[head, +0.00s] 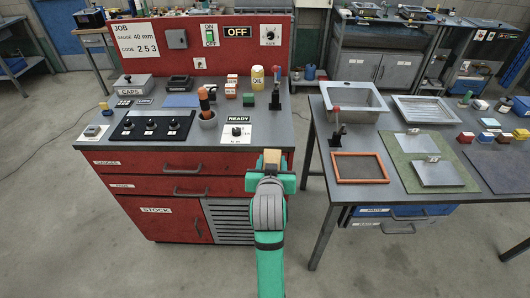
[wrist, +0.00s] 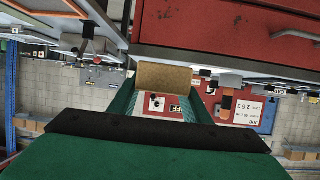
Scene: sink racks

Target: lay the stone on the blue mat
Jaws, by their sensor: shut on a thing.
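The stone (head: 272,157) is a small tan block. My gripper (head: 271,173) is shut on it in front of the red cabinet, near the right end of its front edge. In the wrist view the stone (wrist: 165,78) sits between the two teal fingers (wrist: 160,103), and its far side is hidden. The blue mat (head: 181,100) is a flat blue rectangle on the cabinet's grey top, left of the orange-handled tool. It looks bare. The stone is apart from it, nearer and to the right.
On the cabinet top, a black knob panel (head: 152,127), a cup with an orange-handled tool (head: 206,108) and a READY gauge (head: 237,132) stand nearer than the mat. A red-knobbed lever (head: 275,92) stands at right. A grey table (head: 405,188) with trays stands further right.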

